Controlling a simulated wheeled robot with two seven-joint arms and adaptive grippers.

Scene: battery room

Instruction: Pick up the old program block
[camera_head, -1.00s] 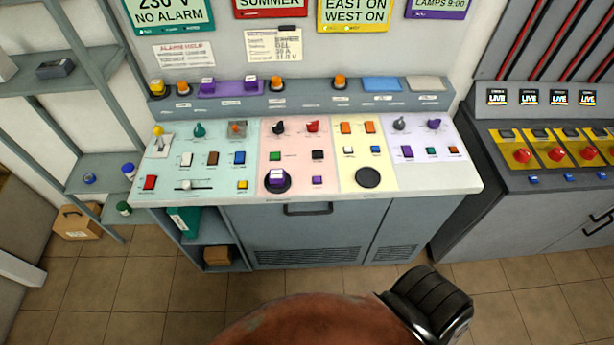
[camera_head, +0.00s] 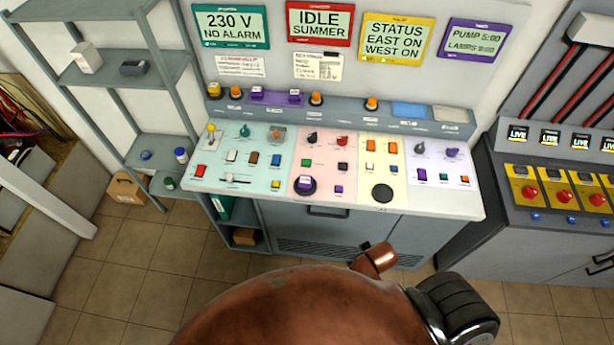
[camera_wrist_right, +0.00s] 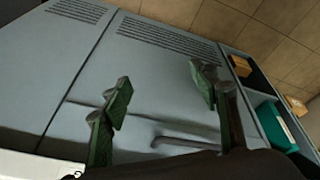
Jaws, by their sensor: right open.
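A block with a white top and purple body (camera_head: 304,184) sits in a round black socket on the pink section of the console (camera_head: 440,205). I take it for the old program block. Two similar white-topped purple blocks (camera_head: 256,93) (camera_head: 294,95) stand on a purple rack at the console's back. My right gripper (camera_wrist_right: 160,95) is open and empty, its green-padded fingers apart in front of the grey cabinet door and its handle (camera_wrist_right: 185,142). The block does not show in the right wrist view. My left gripper is not in view.
A second round black socket (camera_head: 382,193) on the yellow section is empty. Switches and knobs crowd the sloped panel. Shelves (camera_head: 110,70) stand at left, with a cardboard box (camera_head: 126,188) on the floor. A grey cabinet with red buttons (camera_head: 530,193) stands at right.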

